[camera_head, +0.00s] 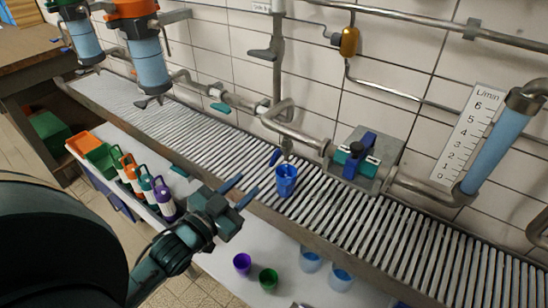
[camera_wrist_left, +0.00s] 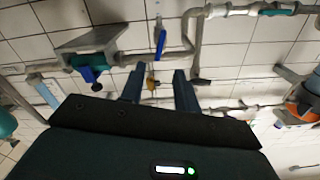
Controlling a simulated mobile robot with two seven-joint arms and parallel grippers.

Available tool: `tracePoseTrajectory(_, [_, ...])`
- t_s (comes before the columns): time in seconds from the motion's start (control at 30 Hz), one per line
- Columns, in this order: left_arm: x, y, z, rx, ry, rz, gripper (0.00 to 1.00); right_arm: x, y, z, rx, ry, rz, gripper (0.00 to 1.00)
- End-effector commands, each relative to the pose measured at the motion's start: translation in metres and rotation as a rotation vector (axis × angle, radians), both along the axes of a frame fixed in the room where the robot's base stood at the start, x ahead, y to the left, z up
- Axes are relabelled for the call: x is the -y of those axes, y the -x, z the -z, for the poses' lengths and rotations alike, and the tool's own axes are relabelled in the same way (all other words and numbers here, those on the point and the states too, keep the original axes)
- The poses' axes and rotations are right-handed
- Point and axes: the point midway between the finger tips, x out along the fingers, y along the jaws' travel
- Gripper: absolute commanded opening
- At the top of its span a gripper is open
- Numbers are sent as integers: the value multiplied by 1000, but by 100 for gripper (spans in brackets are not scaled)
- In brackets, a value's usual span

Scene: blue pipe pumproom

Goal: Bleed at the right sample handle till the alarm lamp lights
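A small blue handle (camera_head: 275,157) sits on a sample tap on the wall pipe. It also shows in the left wrist view (camera_wrist_left: 161,43). A blue cup (camera_head: 286,181) stands under this tap on the slatted drain. My left gripper (camera_head: 239,191) is open and empty, to the left of the cup and lower in the head view, apart from both cup and handle. Its two fingers also show in the left wrist view (camera_wrist_left: 159,88). An amber fitting (camera_head: 349,41), possibly the lamp, hangs on the upper pipe; I cannot tell if it is lit. My right gripper is out of view.
A valve with a blue lever (camera_head: 359,157) sits on a wall plate right of the tap. A flow gauge (camera_head: 468,132) stands further right. Colored bottles (camera_head: 145,184) stand at left. Purple (camera_head: 242,263) and green (camera_head: 268,278) cups stand on the lower shelf.

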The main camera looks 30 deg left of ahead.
Motion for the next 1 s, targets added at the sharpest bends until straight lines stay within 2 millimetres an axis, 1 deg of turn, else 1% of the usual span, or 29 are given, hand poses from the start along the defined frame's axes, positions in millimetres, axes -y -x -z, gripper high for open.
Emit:
tracePoseTrajectory(0.4, [11, -77, -2, 6, -6, 2, 32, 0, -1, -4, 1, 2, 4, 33])
tracePoseTrajectory(0.6, [15, -107, -1, 4, -7, 1, 32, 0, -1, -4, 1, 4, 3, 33])
tracePoseTrajectory(0.8, [17, -120, -1, 2, -8, 0, 32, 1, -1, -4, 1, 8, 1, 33])
tracePoseTrajectory(1.0, [17, -121, -1, 2, -8, 1, 32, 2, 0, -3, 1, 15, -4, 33])
